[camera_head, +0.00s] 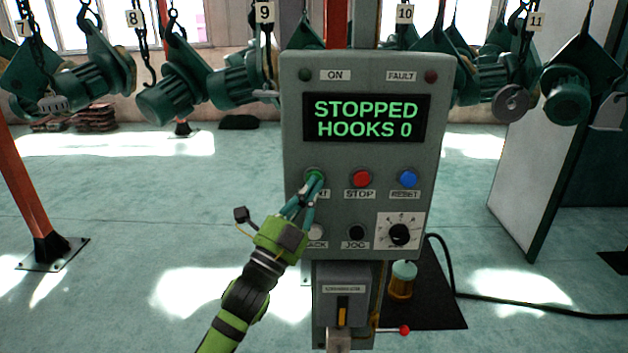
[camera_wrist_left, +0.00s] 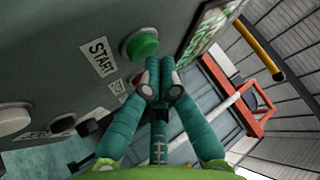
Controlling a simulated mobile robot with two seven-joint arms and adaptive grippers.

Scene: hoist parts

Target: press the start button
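The green start button (camera_head: 312,175) is on the grey control panel (camera_head: 294,130), at the left of a row of buttons. Its label is mostly hidden by my left gripper (camera_head: 316,183) in the head view. In the left wrist view the start button (camera_wrist_left: 140,45) shows beside a readable START label (camera_wrist_left: 98,56). My left gripper (camera_wrist_left: 161,85) has its fingertips drawn together, holding nothing, close to the button; I cannot tell if they touch it. The display (camera_head: 367,119) reads STOPPED, HOOKS 0. My right gripper is not in view.
A red STOP button (camera_head: 361,179) and a blue RESET button (camera_head: 408,179) are right of the start button. A JOG button (camera_head: 357,232) and a dial (camera_head: 399,234) are below. Green hoist parts (camera_head: 180,88) hang behind. A cable (camera_head: 520,309) lies on the floor.

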